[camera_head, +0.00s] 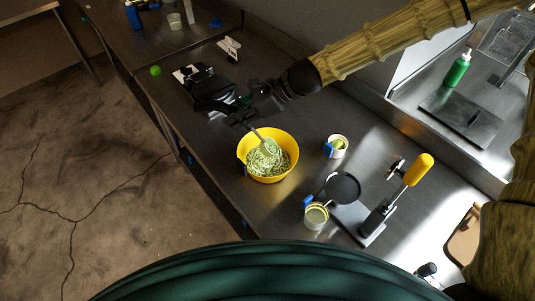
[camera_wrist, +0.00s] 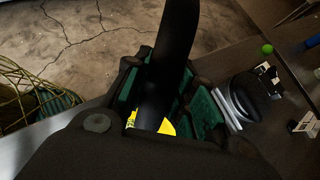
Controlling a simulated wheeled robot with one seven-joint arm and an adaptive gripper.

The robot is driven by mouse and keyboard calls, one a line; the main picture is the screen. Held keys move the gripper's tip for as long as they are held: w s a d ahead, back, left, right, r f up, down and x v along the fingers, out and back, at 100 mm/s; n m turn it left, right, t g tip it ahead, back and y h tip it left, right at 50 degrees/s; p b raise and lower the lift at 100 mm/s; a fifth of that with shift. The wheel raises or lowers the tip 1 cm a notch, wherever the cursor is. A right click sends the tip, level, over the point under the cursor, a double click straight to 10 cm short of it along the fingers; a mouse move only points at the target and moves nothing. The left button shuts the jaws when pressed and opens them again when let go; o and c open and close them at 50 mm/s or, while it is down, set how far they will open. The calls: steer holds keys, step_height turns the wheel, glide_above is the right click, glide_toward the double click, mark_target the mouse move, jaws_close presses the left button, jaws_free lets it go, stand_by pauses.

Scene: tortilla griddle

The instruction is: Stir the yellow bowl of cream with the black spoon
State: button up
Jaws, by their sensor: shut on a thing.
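The yellow bowl (camera_head: 284,138) stands on the steel counter in the middle of the head view. It holds a pale, green-flecked mixture (camera_head: 266,162). My gripper (camera_head: 245,117) is above the bowl's far left rim, shut on the black spoon (camera_wrist: 172,45). The spoon's dark handle runs between the green finger pads in the wrist view. In the head view the spoon's lower end (camera_head: 268,146) slants down into the bowl; its tip seems to be in the mixture, and I cannot tell how deep. A sliver of the bowl shows in the wrist view (camera_wrist: 166,127).
A small white cup (camera_head: 337,147) stands right of the bowl. A yellow-handled press (camera_head: 418,170), a black round plate (camera_head: 342,187) and another cup (camera_head: 316,216) are nearer. A green ball (camera_head: 155,70) lies near the counter's left edge. A green bottle (camera_head: 457,70) stands back right.

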mark_target(227, 106)
steer(key=shift+r, duration=0.1)
stand_by(0.5)
steer(key=shift+r+p, duration=1.6)
steer(key=shift+r, duration=0.3)
steer(key=shift+r, duration=0.1)
steer(key=shift+r, duration=0.45)
steer(key=shift+a, duration=0.1)
